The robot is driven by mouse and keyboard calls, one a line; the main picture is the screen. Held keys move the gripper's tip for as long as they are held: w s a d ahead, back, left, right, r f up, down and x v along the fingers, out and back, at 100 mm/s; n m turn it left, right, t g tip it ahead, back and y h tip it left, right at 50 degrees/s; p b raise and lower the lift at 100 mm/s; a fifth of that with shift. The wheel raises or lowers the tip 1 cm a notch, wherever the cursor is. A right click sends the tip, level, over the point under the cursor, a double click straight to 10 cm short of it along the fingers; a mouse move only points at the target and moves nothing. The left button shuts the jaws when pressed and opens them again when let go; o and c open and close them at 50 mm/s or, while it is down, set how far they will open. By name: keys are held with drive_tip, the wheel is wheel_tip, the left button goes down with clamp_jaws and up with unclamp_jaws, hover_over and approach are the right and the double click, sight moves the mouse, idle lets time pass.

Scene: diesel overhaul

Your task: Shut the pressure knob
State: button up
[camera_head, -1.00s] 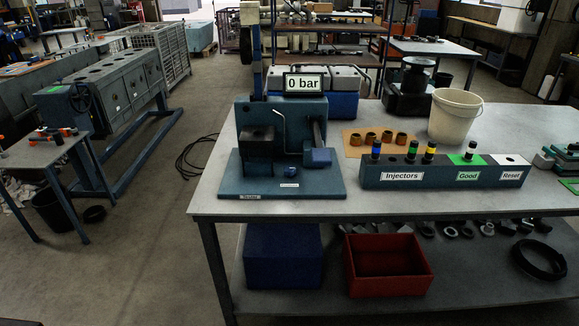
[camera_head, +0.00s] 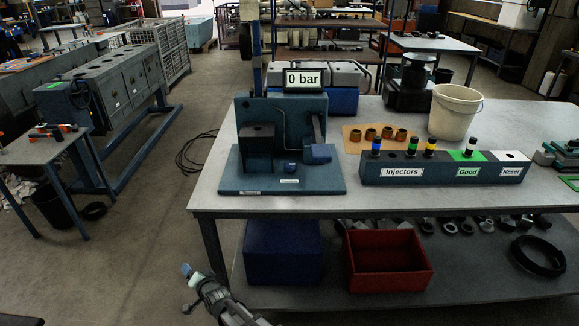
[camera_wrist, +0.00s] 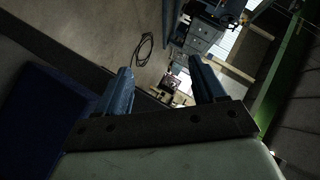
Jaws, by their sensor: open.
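The blue test rig (camera_head: 240,180) stands on the table's left part, with a display (camera_head: 304,79) reading "0 bar". A small dark blue knob (camera_head: 292,169) sits on the rig's base, just behind a small label (camera_head: 288,181) that looks like "Pressure". How far the knob is turned cannot be told. A larger blue block (camera_head: 318,153) is at the end of the rig's right-hand lever. My gripper (camera_head: 190,271) is low, in front of and left of the table, well apart from the knob. In the wrist view its two fingers (camera_wrist: 162,78) are spread, with nothing between them.
An injector rack (camera_head: 440,174) and white bucket (camera_head: 453,112) stand right of the rig on the table (camera_head: 350,202). A red bin (camera_head: 388,264) and blue box (camera_head: 283,252) sit on the lower shelf. The table's front edge lies between my gripper and the rig.

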drive_tip(key=w+a+r+y, duration=0.1)
drive_tip(key=a+r+y, duration=0.1)
drive_tip(key=a+r, duration=0.6)
drive_tip(key=w+a+r+n+h, duration=0.3)
drive_tip(key=w+r+n, duration=0.4)
drive_tip(key=w+r, duration=0.6)
drive_tip(key=w+d+r+n+g+h, duration=0.1)
drive_tip(key=w+d+r+n+h, duration=0.15)
drive_tip(key=w+d+r, duration=0.6)
drive_tip(key=w+d+r+n+g+h, duration=0.1)
drive_tip(key=d+r+h, duration=0.4)
drive_tip(key=r, duration=0.8)
drive_tip(key=w+d+r+g, duration=0.1)
drive_tip(key=d+r, duration=0.4)
drive_tip(key=d, duration=0.2)
drive_tip(key=m+g, duration=0.5)
drive_tip(key=g, duration=0.2)
hover_over(289, 164)
wheel_tip(289, 164, down, 4)
wheel_tip(289, 164, down, 13)
drive_tip(key=shift+d, duration=0.1)
drive_tip(key=shift+c, duration=0.3)
